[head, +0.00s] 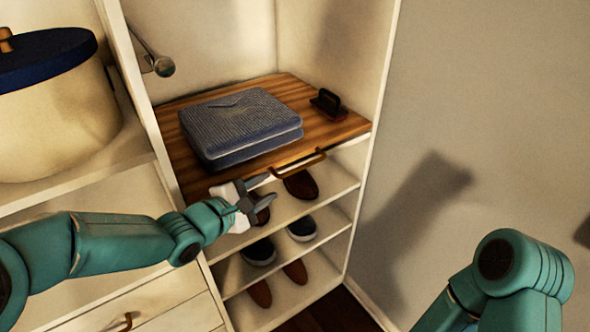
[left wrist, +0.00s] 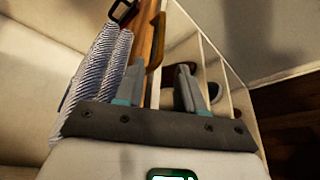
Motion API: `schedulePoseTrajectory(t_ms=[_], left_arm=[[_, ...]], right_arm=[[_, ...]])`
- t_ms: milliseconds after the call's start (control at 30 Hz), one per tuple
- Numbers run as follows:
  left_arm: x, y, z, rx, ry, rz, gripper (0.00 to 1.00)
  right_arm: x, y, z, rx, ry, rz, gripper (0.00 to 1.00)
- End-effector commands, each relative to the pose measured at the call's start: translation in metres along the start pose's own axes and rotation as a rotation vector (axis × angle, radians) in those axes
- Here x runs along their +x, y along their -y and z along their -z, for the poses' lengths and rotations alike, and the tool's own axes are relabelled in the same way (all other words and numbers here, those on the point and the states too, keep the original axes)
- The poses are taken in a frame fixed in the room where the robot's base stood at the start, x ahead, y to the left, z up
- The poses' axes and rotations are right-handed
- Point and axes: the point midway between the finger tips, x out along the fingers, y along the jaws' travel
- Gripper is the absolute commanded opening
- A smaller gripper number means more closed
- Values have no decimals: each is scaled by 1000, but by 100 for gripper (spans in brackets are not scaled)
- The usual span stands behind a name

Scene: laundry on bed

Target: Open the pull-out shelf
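The pull-out shelf (head: 182,160) is a wooden board in the closet, with a brass handle (head: 299,163) on its front edge. My left gripper (head: 263,190) is open and empty, just in front of the shelf's front edge and to the left of the handle. In the left wrist view the handle (left wrist: 156,45) is ahead of the open fingers (left wrist: 160,88), apart from them. My right arm shows at the lower right, but its gripper is out of view.
Shelves with several shoes (head: 302,228) are below the board. A cream container with a blue lid (head: 45,60) stands at the left. A metal rod (head: 150,50) is at the upper left of the closet. The grey wall (head: 480,110) is to the right.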

Motion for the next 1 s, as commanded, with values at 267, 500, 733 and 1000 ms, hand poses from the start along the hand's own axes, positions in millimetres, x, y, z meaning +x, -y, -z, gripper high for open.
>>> schedulePoseTrajectory(t_ms=[267,500,733,1000], left_arm=[[70,1,1,-1,1,2,38],[109,0,2,-1,-1,2,38],[120,-1,2,-1,-1,1,38],[119,-1,2,-1,-1,1,9]], right_arm=[[1,0,0,0,0,0,43],[0,0,0,0,0,0,43],[0,0,0,0,0,0,43],[0,0,0,0,0,0,43]])
